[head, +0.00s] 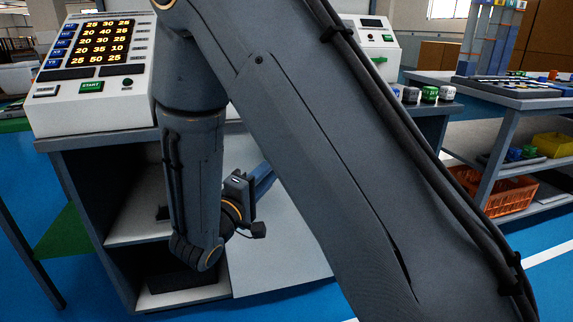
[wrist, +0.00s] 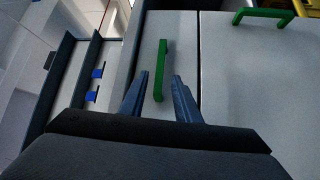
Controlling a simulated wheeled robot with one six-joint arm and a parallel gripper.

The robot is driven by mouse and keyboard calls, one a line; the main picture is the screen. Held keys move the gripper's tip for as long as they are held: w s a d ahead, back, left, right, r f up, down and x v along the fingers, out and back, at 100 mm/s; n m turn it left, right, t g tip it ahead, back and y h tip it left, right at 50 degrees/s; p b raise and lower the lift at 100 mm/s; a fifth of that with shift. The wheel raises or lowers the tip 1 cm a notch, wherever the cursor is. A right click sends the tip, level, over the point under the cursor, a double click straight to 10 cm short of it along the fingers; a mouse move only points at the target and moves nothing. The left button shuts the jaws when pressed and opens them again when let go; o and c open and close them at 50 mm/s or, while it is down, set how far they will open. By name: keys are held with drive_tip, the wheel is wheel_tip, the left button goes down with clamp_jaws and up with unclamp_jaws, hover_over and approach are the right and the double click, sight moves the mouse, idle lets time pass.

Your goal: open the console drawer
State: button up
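In the wrist view a green bar handle (wrist: 161,60) stands on a narrow light-grey front (wrist: 182,45), which looks like the console drawer. My gripper (wrist: 157,77) is open, with one dark-blue finger on each side of the handle's lower part. I see a gap between the handle and each finger; whether the fingertips reach its depth is unclear. In the head view the console (head: 92,110) has a lit number display and a green START button. My arm hides the drawer front and handle there, and most of my gripper.
A wider grey panel (wrist: 255,75) with a second green handle (wrist: 263,14) lies right of the drawer front in the wrist view. Open shelves (head: 135,222) show under the console. A side table (head: 505,92) with an orange crate (head: 505,200) stands at the right.

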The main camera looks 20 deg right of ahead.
drive_tip(key=f+b+x, duration=0.1)
drive_tip(key=x, duration=0.5)
drive_tip(key=shift+d+r, duration=0.45)
drive_tip(key=shift+r, duration=0.05)
drive_tip(key=shift+w, duration=0.1)
